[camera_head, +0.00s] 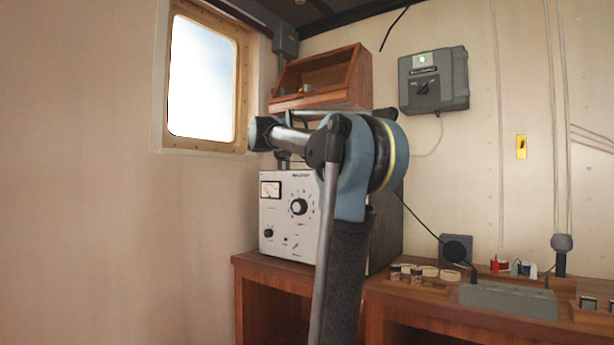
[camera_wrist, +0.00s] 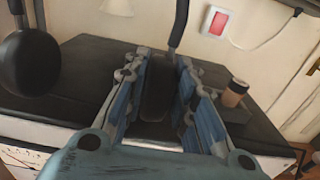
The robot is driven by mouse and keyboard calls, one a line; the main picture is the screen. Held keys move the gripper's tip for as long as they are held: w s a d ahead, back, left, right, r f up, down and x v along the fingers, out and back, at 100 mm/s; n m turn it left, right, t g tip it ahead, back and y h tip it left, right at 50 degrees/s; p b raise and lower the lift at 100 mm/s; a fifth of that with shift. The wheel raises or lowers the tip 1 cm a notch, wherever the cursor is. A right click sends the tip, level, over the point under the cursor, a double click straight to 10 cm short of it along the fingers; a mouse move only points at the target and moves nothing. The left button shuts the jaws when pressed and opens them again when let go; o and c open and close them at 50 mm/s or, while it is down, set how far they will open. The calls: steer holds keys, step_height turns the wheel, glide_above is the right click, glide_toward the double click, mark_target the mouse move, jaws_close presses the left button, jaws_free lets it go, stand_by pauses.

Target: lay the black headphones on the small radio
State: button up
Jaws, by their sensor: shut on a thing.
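The radio (camera_head: 285,222) is a pale box with a meter and knobs on its front, standing on the wooden desk. In the wrist view its dark top (camera_wrist: 85,65) lies beneath my gripper (camera_wrist: 163,60). My gripper is shut on the black headphones, with one ear cup (camera_wrist: 155,92) between its blue-lined fingers. The other ear cup (camera_wrist: 30,62) hangs to the left, and the stems run up out of the picture. I cannot tell whether the cups touch the radio top. In the head view my arm hides the gripper and most of the headphones.
A wooden shelf (camera_head: 320,82) hangs above the radio, close to my arm. A grey switch box (camera_head: 433,80) is on the wall. The desk (camera_head: 385,300) holds small jars and a grey block (camera_head: 508,299). A brown-and-white cup (camera_wrist: 235,93) shows right of my fingers.

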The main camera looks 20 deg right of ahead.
steer(key=shift+a, duration=0.3)
steer(key=x, duration=1.8)
steer(key=shift+w, duration=0.1)
steer(key=shift+f, duration=1.7)
steer(key=o, duration=1)
